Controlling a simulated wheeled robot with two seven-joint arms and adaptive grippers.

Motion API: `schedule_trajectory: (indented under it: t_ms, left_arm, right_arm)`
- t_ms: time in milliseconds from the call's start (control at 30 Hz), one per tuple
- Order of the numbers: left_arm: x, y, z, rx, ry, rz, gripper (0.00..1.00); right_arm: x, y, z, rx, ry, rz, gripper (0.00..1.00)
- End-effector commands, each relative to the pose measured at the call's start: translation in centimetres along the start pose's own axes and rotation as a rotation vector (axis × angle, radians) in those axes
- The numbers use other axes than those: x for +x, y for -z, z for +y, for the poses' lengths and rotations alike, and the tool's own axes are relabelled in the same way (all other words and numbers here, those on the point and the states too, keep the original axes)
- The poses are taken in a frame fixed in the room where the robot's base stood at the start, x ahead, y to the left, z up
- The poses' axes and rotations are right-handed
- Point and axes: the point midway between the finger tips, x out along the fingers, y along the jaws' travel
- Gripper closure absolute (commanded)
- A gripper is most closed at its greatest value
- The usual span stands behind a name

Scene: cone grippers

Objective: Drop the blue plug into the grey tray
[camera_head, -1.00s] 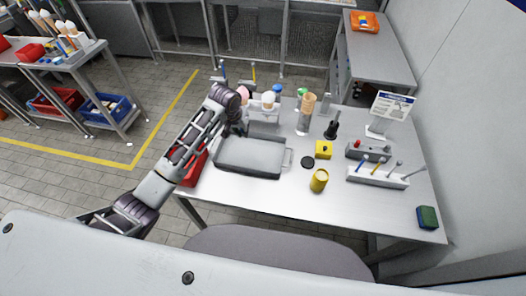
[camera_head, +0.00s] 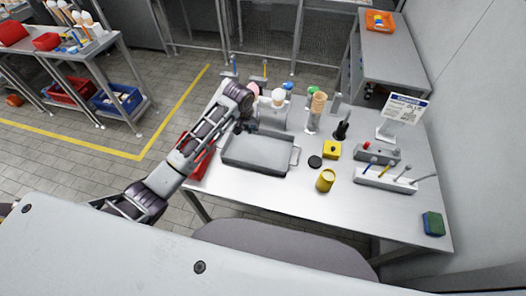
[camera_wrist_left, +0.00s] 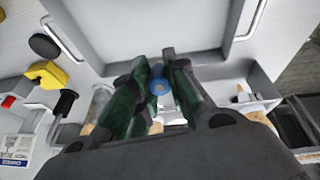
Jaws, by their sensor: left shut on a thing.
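My left gripper (camera_head: 243,126) is at the back left edge of the grey tray (camera_head: 258,152), mostly hidden by its own wrist in the head view. In the left wrist view, its dark green fingers (camera_wrist_left: 157,90) are shut on the blue plug (camera_wrist_left: 158,82), whose round blue end shows between them. The tray (camera_wrist_left: 150,25) lies flat and looks empty; its floor and rim fill the top of the wrist view. My right gripper is not in view.
Behind the tray stands a holder with cones (camera_head: 278,98). A red bin (camera_head: 203,160) is at the left. The table's front is clear.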

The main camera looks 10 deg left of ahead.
Motion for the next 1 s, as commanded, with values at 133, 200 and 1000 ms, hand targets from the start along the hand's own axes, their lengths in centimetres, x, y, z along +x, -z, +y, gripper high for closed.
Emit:
schedule_trajectory:
  t_ms: [133, 200, 1000]
  left_arm:
    - [1.0, -0.4, -0.1, 0.0, 0.0, 0.0, 0.95]
    - [1.5, -0.6, -0.2, 0.0, 0.001, -0.002, 0.95]
    - [5.1, -1.8, -0.5, 0.0, 0.0, 0.0, 0.95]
  right_arm:
    - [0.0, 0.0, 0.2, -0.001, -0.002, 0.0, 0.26]
    - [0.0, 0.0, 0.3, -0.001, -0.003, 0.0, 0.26]
    - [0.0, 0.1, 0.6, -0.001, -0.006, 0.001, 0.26]
